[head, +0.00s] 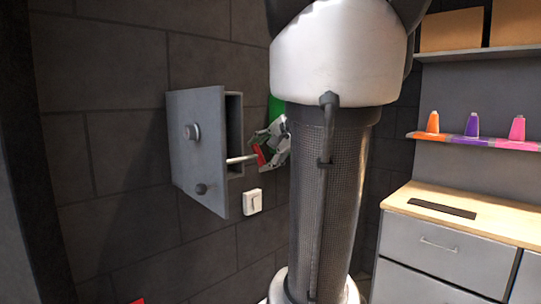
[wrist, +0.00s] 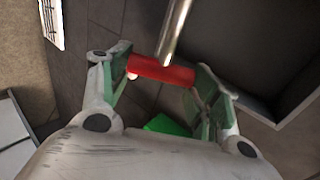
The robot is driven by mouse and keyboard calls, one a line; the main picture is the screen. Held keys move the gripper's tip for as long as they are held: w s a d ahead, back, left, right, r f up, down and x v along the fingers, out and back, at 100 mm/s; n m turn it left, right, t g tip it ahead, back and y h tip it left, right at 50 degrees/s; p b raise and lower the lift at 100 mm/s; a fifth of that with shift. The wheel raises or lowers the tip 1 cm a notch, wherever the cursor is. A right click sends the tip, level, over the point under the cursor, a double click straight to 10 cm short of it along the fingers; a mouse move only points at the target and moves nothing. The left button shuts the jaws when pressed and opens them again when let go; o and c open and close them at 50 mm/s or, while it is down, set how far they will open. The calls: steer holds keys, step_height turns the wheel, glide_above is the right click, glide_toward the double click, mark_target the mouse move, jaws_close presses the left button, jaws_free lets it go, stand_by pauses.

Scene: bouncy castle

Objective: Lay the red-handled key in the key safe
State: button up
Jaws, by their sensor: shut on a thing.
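The key has a red handle (wrist: 162,71) and a metal shaft (wrist: 175,30). My gripper (wrist: 160,76) is shut on the red handle, with a finger at each end of it. In the head view my gripper (head: 266,148) is at the right side of the key safe, and the key's shaft (head: 240,159) points left towards the safe's opening. The grey key safe (head: 235,110) is on the dark wall with its door (head: 195,150) swung open. The door hides most of the safe's inside, so I cannot tell how far the shaft reaches in.
A white wall switch (head: 252,201) is below the safe. My own arm column blocks the middle of the head view. At right are a wooden-topped drawer cabinet (head: 460,215) and a shelf with orange, purple and pink bottles (head: 472,125). A green thing (head: 276,108) is behind my gripper.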

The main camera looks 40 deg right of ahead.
steer(key=w, duration=0.7)
steer(key=shift+a, duration=0.2)
steer(key=shift+w+a+f, duration=0.1)
steer(key=shift+w+f, duration=0.05)
steer(key=shift+w, duration=1.5)
steer(key=shift+w+f, duration=0.2)
steer(key=shift+w, duration=1.5)
steer(key=shift+w+a+f, duration=0.1)
steer(key=shift+w+f, duration=0.05)
steer(key=shift+w, duration=1.5)
steer(key=shift+s+d+f, duration=0.1)
steer(key=shift+f, duration=1.4)
steer(key=o, duration=1.2)
steer(key=shift+c, duration=0.2)
